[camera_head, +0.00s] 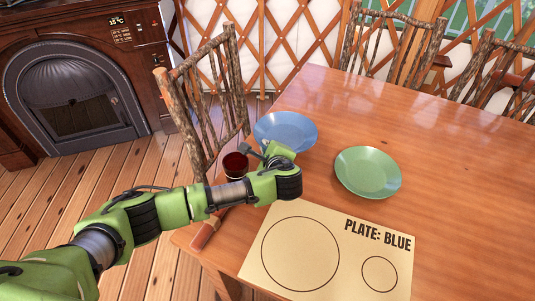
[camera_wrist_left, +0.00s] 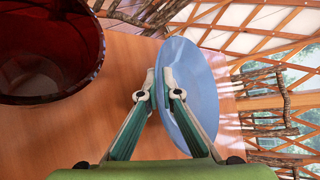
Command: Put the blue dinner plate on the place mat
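The blue dinner plate (camera_head: 285,131) is at the far left of the table, partly hidden by my left arm. My left gripper (camera_head: 268,152) is at its near rim. In the left wrist view the blue plate (camera_wrist_left: 207,85) shows edge-on, its rim between the two close-set fingertips (camera_wrist_left: 160,82), so the gripper looks shut on the rim. Whether the plate is off the table is hard to tell. The tan place mat (camera_head: 262,262) lies at the near edge, printed with two circles and "PLATE: BLUE"; its large circle is empty. My right gripper is not in view.
A green plate (camera_head: 368,172) lies between the blue plate and the mat, to the right. A dark red cup (camera_head: 235,166) stands close beside my left gripper; it looms in the wrist view (camera_wrist_left: 50,50). Rustic chairs (camera_head: 207,98) border the table. The table's right side is clear.

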